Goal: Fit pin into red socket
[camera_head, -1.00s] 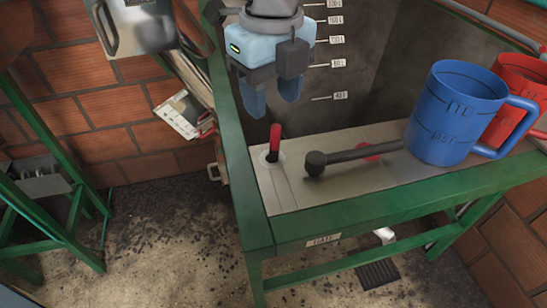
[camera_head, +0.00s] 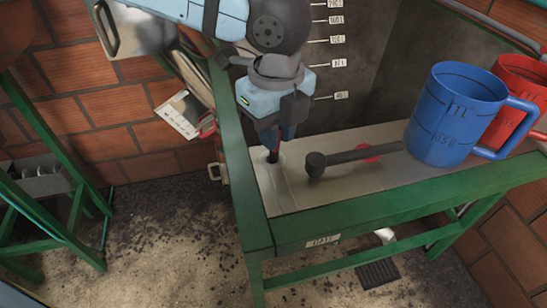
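The pin has a red grip and a dark lower part (camera_head: 273,157). It stands upright in a pale round seat at the left end of the metal ledge. My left gripper (camera_head: 278,137) is directly above, its blue fingers close together around the red grip, which they mostly hide. The red socket (camera_head: 369,152) is a red disc on the ledge to the right, partly covered by a dark lever. My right gripper is not in view.
The dark lever with a round knob (camera_head: 316,164) lies across the ledge between pin and socket. A blue measuring jug (camera_head: 455,115) and a red jug (camera_head: 522,78) stand at the right. The green frame (camera_head: 350,222) edges the ledge.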

